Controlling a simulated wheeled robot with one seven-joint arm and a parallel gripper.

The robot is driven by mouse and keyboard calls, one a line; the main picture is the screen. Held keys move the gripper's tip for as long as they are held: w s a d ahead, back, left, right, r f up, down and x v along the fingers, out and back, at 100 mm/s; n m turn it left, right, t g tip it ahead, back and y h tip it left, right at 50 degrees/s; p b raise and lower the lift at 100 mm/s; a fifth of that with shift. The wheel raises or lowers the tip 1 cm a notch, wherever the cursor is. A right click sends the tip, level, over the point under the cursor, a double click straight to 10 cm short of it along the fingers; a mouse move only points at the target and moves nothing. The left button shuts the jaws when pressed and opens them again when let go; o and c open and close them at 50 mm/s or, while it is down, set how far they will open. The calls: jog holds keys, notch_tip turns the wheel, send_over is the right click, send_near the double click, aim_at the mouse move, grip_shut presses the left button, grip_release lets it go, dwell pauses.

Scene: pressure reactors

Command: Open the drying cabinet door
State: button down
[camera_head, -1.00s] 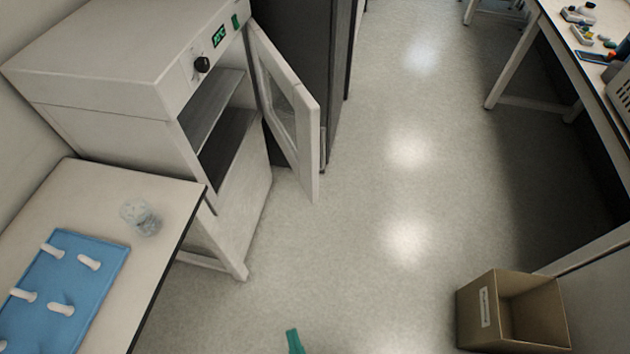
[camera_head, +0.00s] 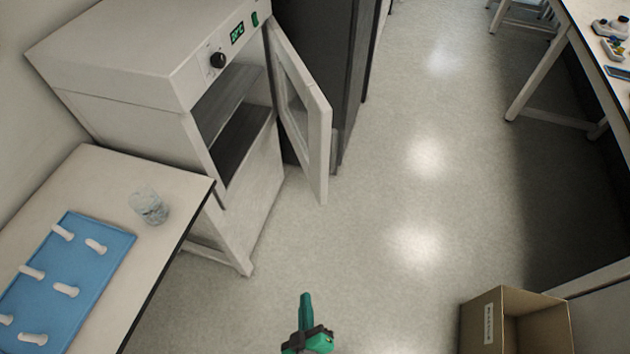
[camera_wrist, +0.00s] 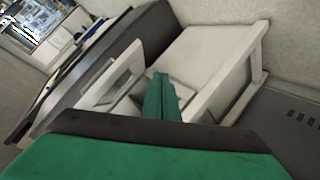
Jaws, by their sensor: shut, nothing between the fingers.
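The white drying cabinet (camera_head: 130,75) stands at the upper left in the head view, with a black knob and green display on its front. Its door (camera_head: 305,115), with a window, is swung wide open to the right, and the shelves inside show. My green gripper (camera_head: 306,300) is at the bottom middle of the head view, shut and empty, well apart from the door. In the wrist view my gripper (camera_wrist: 162,90) points toward the cabinet (camera_wrist: 205,60), with the open door (camera_wrist: 112,75) to its left.
A bench at left holds a glass beaker (camera_head: 149,206) and a blue mat (camera_head: 105,262) with several white pieces. A dark tall unit (camera_head: 325,60) stands behind the door. A cardboard box (camera_head: 480,325) is at lower right. The floor between is clear.

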jog(key=w+f+n+h, duration=0.1)
jog(key=w+f+n, duration=0.1)
jog(key=w, duration=0.5)
jog(key=n+t+h, duration=0.3)
jog(key=h, duration=0.4)
send_near(319, 171)
jog(key=w+a, duration=0.2)
jog(key=w, duration=0.1)
jog(key=shift+w+d+f, duration=0.1)
jog(key=shift+w+d, duration=0.25)
jog(key=shift+d, duration=0.4)
jog(key=shift+w+d+f, duration=0.1)
jog(key=shift+w+d, duration=0.3)
jog(key=shift+d, duration=0.3)
jog(key=shift+w+d+f, duration=0.1)
jog(key=shift+w+d, duration=0.25)
jog(key=shift+d, duration=0.4)
